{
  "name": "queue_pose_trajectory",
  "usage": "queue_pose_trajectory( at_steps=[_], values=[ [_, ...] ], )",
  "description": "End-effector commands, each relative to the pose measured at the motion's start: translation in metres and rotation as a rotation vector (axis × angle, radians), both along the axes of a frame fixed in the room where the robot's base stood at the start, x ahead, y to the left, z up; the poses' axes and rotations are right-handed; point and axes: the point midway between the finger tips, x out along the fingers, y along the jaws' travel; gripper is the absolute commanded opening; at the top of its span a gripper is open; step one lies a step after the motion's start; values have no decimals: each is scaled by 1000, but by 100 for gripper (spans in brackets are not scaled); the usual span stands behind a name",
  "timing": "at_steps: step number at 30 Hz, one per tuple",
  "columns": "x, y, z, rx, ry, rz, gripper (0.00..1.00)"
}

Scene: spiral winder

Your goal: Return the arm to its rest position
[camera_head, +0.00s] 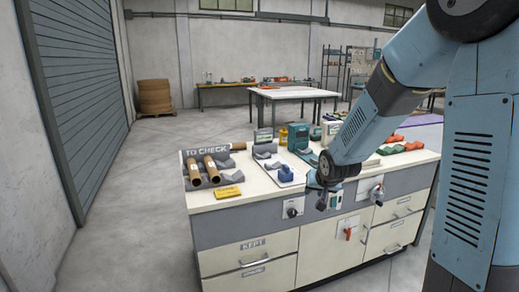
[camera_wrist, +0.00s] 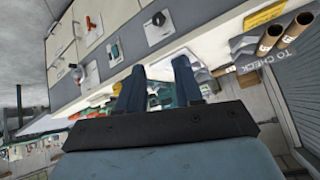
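My blue arm (camera_head: 378,105) reaches from the right side of the head view, out over the workbench and down to its front edge. My gripper (camera_head: 323,200) hangs in front of the bench's front face, near the top edge. In the wrist view, my gripper (camera_wrist: 159,72) shows two dark blue fingers set apart with nothing between them. It looks open and empty. In the head view the fingers are small, and I cannot tell whether they touch the bench.
The workbench (camera_head: 222,229) holds brown tubes (camera_head: 211,168) by a "TO CHECK" sign, a yellow item (camera_head: 228,192), a blue-handled tool (camera_head: 285,173) and red and green items. Switches (camera_head: 292,211) sit on its front. Open floor (camera_head: 140,220) lies left. A far table (camera_head: 290,93) stands behind.

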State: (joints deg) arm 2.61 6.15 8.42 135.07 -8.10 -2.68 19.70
Motion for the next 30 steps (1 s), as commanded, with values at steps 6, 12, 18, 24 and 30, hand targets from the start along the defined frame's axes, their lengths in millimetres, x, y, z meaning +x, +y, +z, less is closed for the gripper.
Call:
queue_pose_trajectory(
  at_steps=[6, 12, 18, 24, 30],
  values=[
    [-45, -17, 49, -63, 30, -4, 36],
    [-92, -30, 85, -104, 66, -4, 36],
    [-144, -41, 115, -133, 105, 1, 36],
    [-199, -49, 137, -147, 144, 13, 36],
    [-256, -54, 151, -152, 182, 34, 36]
  ],
)
